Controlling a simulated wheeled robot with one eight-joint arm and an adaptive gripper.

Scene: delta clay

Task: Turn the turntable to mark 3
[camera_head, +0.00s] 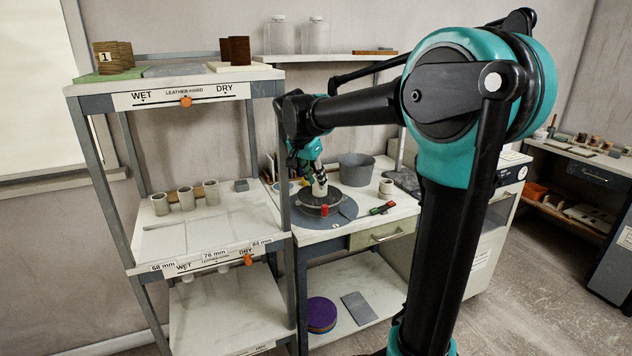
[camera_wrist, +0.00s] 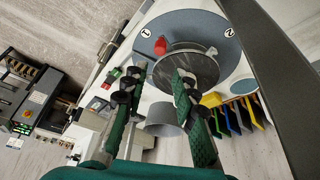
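The turntable (camera_head: 318,199) is a dark round wheel on a blue-grey disc on the worktop. In the wrist view the wheel (camera_wrist: 195,67) shows with a red block (camera_wrist: 163,69) at its rim. That red block (camera_head: 324,210) is on the wheel's near side in the head view. On the blue-grey disc (camera_wrist: 190,24), mark 1 (camera_wrist: 145,32) and mark 2 (camera_wrist: 229,32) are readable; I cannot make out mark 3. My gripper (camera_wrist: 157,84) is open above the turntable, fingers apart, with the red block seen between and beyond the tips. Contact cannot be told.
A shelf rack (camera_head: 287,180) stands close on the left. Coloured cards (camera_wrist: 238,113) show in the wrist view.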

